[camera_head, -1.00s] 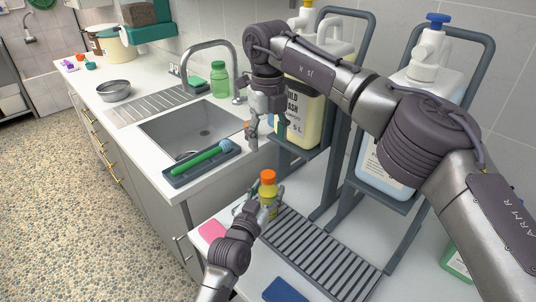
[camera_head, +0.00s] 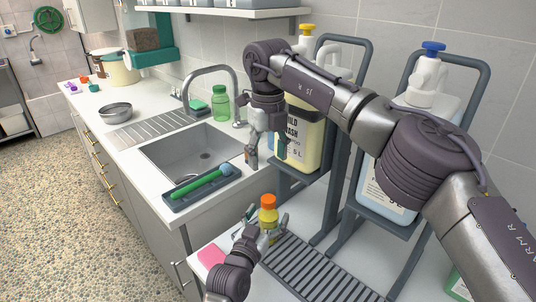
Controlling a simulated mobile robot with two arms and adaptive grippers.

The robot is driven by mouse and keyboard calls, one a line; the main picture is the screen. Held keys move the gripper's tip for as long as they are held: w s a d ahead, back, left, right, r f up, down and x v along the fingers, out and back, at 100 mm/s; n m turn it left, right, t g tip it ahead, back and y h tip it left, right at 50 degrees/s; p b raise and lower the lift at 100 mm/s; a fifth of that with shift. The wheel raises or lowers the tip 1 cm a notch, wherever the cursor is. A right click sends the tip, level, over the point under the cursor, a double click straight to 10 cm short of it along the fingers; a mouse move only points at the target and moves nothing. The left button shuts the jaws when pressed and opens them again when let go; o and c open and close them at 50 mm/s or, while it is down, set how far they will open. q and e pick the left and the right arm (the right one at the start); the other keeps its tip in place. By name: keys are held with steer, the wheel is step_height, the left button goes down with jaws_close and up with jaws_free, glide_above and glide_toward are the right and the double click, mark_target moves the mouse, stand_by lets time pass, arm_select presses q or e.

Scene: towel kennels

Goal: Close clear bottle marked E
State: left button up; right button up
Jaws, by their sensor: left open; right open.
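I cannot make out a clear bottle marked E in the head view. A small yellow bottle (camera_head: 268,216) with an orange cap (camera_head: 268,200) stands upright on the near counter. My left gripper (camera_head: 265,222) is open at this bottle, with a finger showing on either side of it; whether they touch it I cannot tell. A green translucent bottle (camera_head: 219,106) stands behind the sink by the tap.
A sink (camera_head: 190,150) has a dark tray (camera_head: 180,200) with a green brush in front. Large jugs stand on grey racks (camera_head: 345,160) at right. A slatted mat (camera_head: 310,270) and pink sponge (camera_head: 211,257) lie near. A metal bowl (camera_head: 115,110) and small coloured items sit farther left.

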arm_select(q)
steer(key=v, duration=1.2)
steer(key=shift+f, duration=0.1)
